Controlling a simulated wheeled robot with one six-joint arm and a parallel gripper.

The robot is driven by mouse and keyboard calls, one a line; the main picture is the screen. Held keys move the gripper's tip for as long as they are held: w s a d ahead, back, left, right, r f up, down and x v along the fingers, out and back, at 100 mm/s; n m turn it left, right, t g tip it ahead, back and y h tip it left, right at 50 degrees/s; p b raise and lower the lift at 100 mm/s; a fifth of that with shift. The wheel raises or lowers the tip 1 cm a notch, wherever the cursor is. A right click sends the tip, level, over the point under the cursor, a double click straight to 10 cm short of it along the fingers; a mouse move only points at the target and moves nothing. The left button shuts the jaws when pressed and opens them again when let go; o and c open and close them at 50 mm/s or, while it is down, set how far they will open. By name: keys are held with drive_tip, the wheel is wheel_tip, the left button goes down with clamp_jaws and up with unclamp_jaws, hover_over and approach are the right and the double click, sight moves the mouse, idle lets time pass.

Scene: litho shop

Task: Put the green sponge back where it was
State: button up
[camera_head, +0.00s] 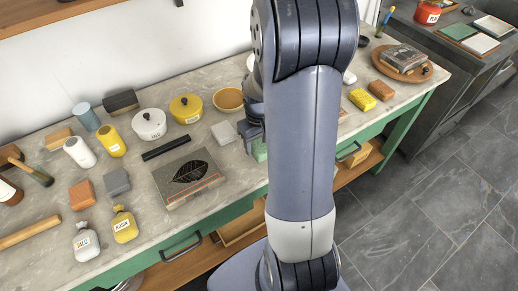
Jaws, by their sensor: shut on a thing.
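The green sponge (259,151) shows only in part, just below my gripper (251,137), on or just above the marble worktop (215,205). My gripper is shut on it at the middle of the worktop. My arm hides the sponge's right side and most of the gripper. I cannot tell whether the sponge touches the worktop.
A grey block (225,132) lies close left of the gripper. An orange bowl (228,100) stands behind it. A stone slab with a leaf picture (188,177) lies at front left.

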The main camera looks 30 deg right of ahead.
sight(259, 150)
drive_tip(key=shift+f, duration=1.65)
drive_tip(key=shift+f, duration=0.1)
drive_tip(key=shift+f, duration=0.15)
drive_tip(key=o, duration=1)
drive_tip(key=shift+c, duration=0.2)
wheel_tip(259, 150, up, 13)
drive_tip(key=shift+f, duration=0.2)
